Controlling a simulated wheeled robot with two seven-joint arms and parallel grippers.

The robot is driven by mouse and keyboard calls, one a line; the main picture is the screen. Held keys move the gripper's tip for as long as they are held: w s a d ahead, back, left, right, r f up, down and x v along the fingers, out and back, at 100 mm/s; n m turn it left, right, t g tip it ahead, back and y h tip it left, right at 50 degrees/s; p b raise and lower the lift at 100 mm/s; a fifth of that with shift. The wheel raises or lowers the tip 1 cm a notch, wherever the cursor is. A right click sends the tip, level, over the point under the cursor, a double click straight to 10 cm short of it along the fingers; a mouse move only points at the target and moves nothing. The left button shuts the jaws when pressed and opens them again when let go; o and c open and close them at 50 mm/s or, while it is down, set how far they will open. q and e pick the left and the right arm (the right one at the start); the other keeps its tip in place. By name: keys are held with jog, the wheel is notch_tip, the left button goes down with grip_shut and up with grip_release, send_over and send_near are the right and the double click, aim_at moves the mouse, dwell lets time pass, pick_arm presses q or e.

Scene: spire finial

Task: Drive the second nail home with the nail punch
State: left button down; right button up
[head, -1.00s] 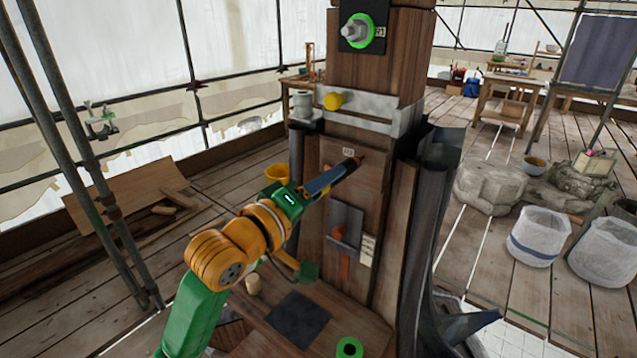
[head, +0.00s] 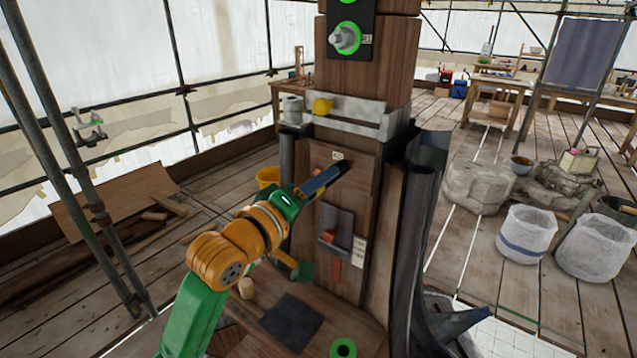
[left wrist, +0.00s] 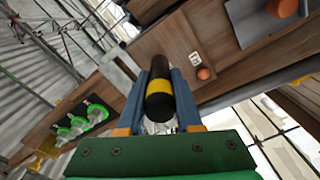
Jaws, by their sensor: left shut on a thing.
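My right gripper is out of view.
A metal holder (head: 331,217) with an orange-handled thing is on the post below the gripper. A pale band (head: 365,116) with a yellow knob (head: 322,107) is above. A dark mat (head: 291,321) lies on the ledge. Dark sheeting (head: 428,170) stands right of the post.

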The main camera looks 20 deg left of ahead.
pick_arm(q)
jog(key=shift+w+r, duration=0.1)
jog(key=shift+p+x, duration=0.35)
jog(key=shift+x, duration=0.45)
dwell(0.4)
jog(key=shift+s+a+p, duration=0.15)
jog(key=shift+s+p, duration=0.15)
jog(key=shift+s, duration=0.35)
jog(key=v, duration=0.5)
jog(key=shift+s+p, duration=0.15)
jog(key=shift+p, duration=0.25)
